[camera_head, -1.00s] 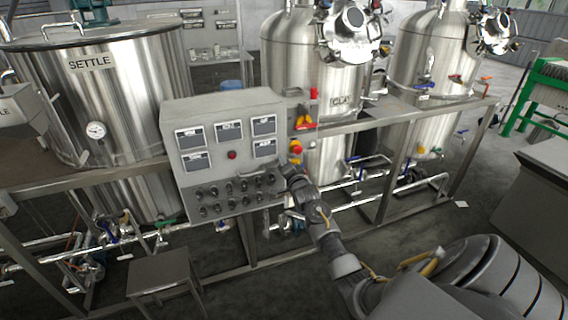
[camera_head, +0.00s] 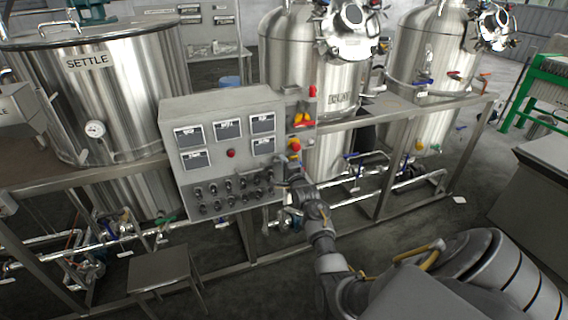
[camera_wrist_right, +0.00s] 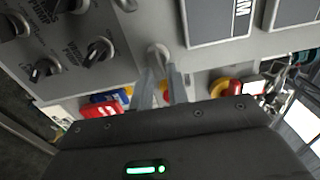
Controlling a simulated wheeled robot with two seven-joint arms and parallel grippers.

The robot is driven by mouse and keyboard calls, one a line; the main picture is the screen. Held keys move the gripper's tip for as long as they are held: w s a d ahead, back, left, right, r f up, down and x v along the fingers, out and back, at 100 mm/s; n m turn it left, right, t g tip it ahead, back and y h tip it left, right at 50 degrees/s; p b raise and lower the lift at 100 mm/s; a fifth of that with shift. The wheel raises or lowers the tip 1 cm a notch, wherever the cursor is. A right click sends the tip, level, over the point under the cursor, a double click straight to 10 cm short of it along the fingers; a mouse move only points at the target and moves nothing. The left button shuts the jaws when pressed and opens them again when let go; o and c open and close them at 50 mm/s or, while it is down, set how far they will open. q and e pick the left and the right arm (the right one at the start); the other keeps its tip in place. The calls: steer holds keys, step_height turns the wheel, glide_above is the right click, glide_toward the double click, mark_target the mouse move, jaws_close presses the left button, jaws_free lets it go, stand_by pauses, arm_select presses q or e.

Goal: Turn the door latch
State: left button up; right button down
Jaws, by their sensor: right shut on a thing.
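The door latch (camera_wrist_right: 157,50) is a small round grey piece on the face of the grey control cabinet (camera_head: 222,102); it shows in the right wrist view. My right gripper (camera_wrist_right: 160,72) has its two fingers close together at the latch, shut on it. In the head view the right gripper (camera_head: 283,172) is at the cabinet's lower right edge, and the latch is hidden behind it. The cabinet door looks closed. My left gripper is not in view.
Rows of black knobs (camera_head: 228,190) and several display panels sit on the cabinet face. A red and yellow switch (camera_head: 302,118) and a yellow-red button (camera_head: 295,146) are just right of it. Steel tanks and a pipe frame stand behind. A stool (camera_head: 160,270) stands at the front left.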

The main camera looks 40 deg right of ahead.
steer(key=shift+a+f, duration=0.1)
steer(key=shift+a, duration=0.05)
steer(key=c, duration=1.5)
jaws_free()
steer(key=shift+w, duration=0.2)
steer(key=shift+s, duration=0.15)
steer(key=b+v, duration=0.2)
steer(key=v, duration=0.8)
steer(key=shift+s+a, duration=0.2)
steer(key=shift+s, duration=0.05)
